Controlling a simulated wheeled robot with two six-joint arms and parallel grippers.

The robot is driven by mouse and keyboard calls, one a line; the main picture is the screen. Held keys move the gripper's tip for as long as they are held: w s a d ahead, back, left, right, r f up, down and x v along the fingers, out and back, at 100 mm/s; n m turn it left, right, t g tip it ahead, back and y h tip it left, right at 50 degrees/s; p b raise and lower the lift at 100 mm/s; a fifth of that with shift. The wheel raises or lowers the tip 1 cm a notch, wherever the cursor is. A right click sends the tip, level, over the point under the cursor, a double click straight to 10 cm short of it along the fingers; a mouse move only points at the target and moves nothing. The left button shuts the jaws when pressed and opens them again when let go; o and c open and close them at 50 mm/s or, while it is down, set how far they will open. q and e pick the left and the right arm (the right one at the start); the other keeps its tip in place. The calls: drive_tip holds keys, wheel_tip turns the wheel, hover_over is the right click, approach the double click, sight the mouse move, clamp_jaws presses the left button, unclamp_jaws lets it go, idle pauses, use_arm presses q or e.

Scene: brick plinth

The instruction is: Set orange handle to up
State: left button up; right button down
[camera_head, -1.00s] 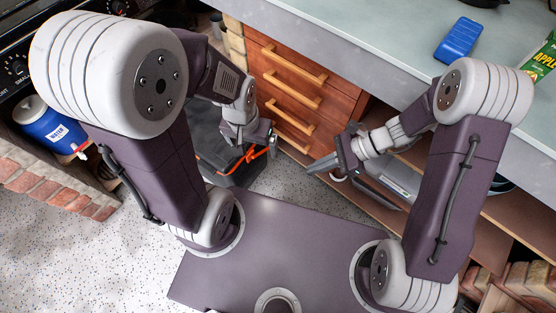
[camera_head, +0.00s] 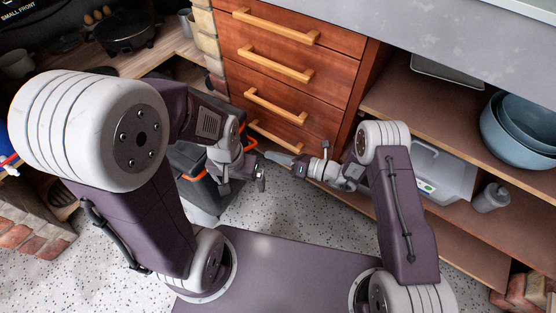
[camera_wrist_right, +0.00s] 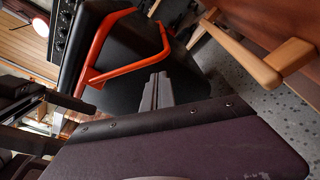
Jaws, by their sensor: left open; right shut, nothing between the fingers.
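The orange handle (camera_wrist_right: 137,72) is a bent bar on a black case (camera_wrist_right: 126,50), large in the right wrist view. In the head view the case (camera_head: 187,152) stands on the floor by the drawers, and parts of the handle (camera_head: 250,143) show behind my left gripper. My left gripper (camera_head: 243,186) is open and empty, in front of the case. My right gripper (camera_head: 272,156) is shut and empty, its tips pointing left towards the case. In the right wrist view its fingers (camera_wrist_right: 157,92) appear just below the handle; I cannot tell whether they touch it.
A wooden drawer unit (camera_head: 292,62) with pale bar handles stands behind the case. Speckled floor (camera_head: 290,215) is free in front of the drawers.

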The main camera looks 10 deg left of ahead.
drive_tip(key=b+x, duration=0.2)
drive_tip(key=x, duration=0.3)
drive_tip(key=shift+a, duration=0.25)
drive_tip(key=shift+w, duration=0.1)
drive_tip(key=w+d+r+n+p, duration=0.1)
drive_tip(key=w+r+n+p, duration=0.1)
drive_tip(key=r+p, duration=0.4)
drive_tip(key=shift+w+r+n+t, duration=0.3)
drive_tip(key=shift+w+r+n, duration=0.15)
drive_tip(key=shift+w, duration=0.15)
drive_tip(key=shift+d, duration=0.1)
